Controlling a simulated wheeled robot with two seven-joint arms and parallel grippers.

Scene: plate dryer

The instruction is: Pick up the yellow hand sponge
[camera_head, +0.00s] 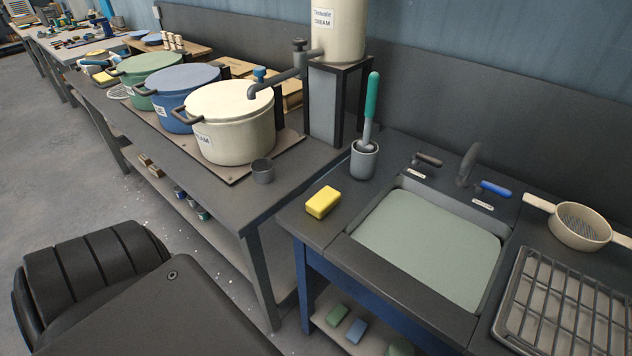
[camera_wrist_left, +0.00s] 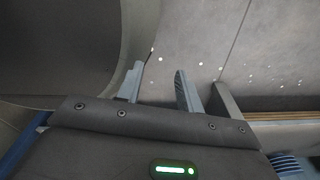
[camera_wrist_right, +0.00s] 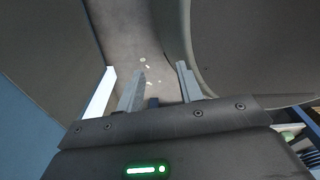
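The yellow hand sponge (camera_head: 323,202) lies on the dark counter at the left front of the sink, in the head view. Nothing touches it or hides it there. Neither gripper shows in the head view. In the left wrist view my left gripper (camera_wrist_left: 160,85) is open, with empty floor between its fingers. In the right wrist view my right gripper (camera_wrist_right: 158,88) is open, with nothing between its fingers. The sponge is in neither wrist view.
The sink (camera_head: 430,240) is right of the sponge. A grey cup with a green-handled brush (camera_head: 365,155) stands behind it. A metal rack (camera_head: 565,305) and strainer (camera_head: 580,225) are on the right. Pots (camera_head: 235,120) and a small grey cup (camera_head: 263,171) stand on the left table.

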